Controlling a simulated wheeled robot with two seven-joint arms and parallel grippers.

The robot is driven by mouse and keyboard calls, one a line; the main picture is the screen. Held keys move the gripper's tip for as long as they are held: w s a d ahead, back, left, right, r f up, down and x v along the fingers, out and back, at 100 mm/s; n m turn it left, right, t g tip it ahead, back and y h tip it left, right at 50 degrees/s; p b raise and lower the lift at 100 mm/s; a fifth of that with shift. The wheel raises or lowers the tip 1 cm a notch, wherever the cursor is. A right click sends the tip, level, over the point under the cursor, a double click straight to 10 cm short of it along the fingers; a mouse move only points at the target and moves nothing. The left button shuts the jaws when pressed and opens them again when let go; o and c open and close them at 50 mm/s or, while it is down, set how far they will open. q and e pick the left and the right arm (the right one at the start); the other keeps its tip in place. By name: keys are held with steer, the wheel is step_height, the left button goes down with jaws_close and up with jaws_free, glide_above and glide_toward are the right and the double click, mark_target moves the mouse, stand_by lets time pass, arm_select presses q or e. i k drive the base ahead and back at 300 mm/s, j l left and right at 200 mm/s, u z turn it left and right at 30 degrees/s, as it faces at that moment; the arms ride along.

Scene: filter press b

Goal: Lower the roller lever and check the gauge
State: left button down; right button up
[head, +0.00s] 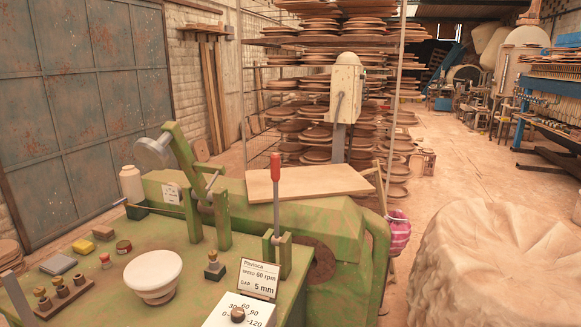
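A green machine (190,262) fills the lower left. A lever with a red grip (276,175) stands upright in a green bracket on it; I take this as the roller lever, though I cannot be sure. A green arm (180,148) tilts up to the left, with a grey round roller (152,152) at its raised end. A white dial box (240,312) with numbers from 30 up to 120 and a dark knob is cut off below. No clear gauge face shows. Neither of my grippers is in view.
A white bowl (153,274), a bottle (132,184) and several small blocks and weights sit on the machine top. A wooden board (310,182) lies behind the red-gripped lever. A covered mound (498,262) stands right. Racks of round plates (310,85) stand behind.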

mark_target(275, 157)
steer(key=i+l+u, duration=0.15)
steer(key=l, duration=0.15)
steer(key=i+l+u, duration=0.1)
steer(key=l, duration=0.25)
steer(key=i+l+u, duration=0.15)
steer(key=l, duration=0.2)
steer(key=i+l+u, duration=0.1)
steer(key=l, duration=0.25)
steer(key=i+l+u, duration=0.25)
steer(key=i+l, duration=0.2)
steer(key=i+l+u, duration=0.15)
steer(key=l, duration=0.3)
steer(key=i+l+u, duration=0.1)
steer(key=i+l, duration=0.15)
steer(key=i+l+u, duration=0.15)
steer(key=l, duration=0.25)
steer(key=i+l+u, duration=0.1)
steer(key=l, duration=0.3)
steer(key=k+l, duration=0.1)
